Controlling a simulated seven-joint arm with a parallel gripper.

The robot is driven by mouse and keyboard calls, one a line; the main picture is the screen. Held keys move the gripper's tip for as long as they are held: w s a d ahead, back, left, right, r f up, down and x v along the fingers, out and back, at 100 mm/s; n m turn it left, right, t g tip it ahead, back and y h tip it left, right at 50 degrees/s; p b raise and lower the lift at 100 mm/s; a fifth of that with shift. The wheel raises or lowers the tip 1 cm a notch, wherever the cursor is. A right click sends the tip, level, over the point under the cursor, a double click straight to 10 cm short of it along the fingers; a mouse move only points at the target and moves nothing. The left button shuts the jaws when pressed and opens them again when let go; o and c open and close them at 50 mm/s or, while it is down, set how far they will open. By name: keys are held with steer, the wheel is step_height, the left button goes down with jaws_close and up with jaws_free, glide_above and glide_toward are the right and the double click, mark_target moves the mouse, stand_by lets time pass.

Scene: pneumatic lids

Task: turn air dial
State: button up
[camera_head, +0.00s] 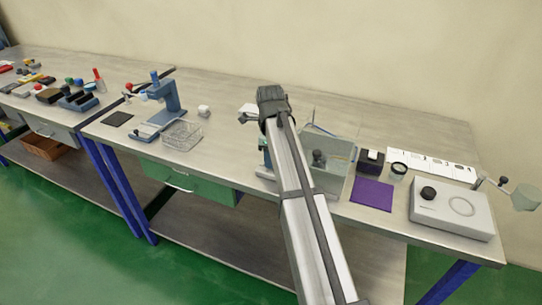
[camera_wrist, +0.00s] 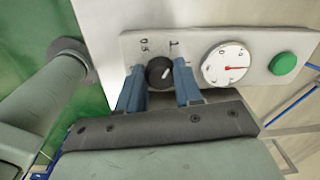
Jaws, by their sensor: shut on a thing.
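The air dial (camera_wrist: 157,76) is a small black knob with a white mark on a pale grey panel (camera_wrist: 200,41), seen in the wrist view. My gripper (camera_wrist: 159,68) is shut on the dial, with one blue finger on each side of it. Small printed scale marks stand just above the dial, too small to read surely. A round white gauge (camera_wrist: 229,65) with a red needle sits right of the dial. In the head view, my arm hides the gripper and the dial.
A green button (camera_wrist: 283,63) sits right of the gauge. A grey cylinder (camera_wrist: 50,90) stands at the left of the wrist view.

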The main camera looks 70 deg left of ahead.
steer(key=o, duration=0.8)
steer(key=shift+c, duration=0.2)
steer(key=shift+r, duration=0.1)
step_height(320, 180, up, 14)
steer(key=shift+s+d, duration=0.15)
steer(key=shift+d, duration=0.05)
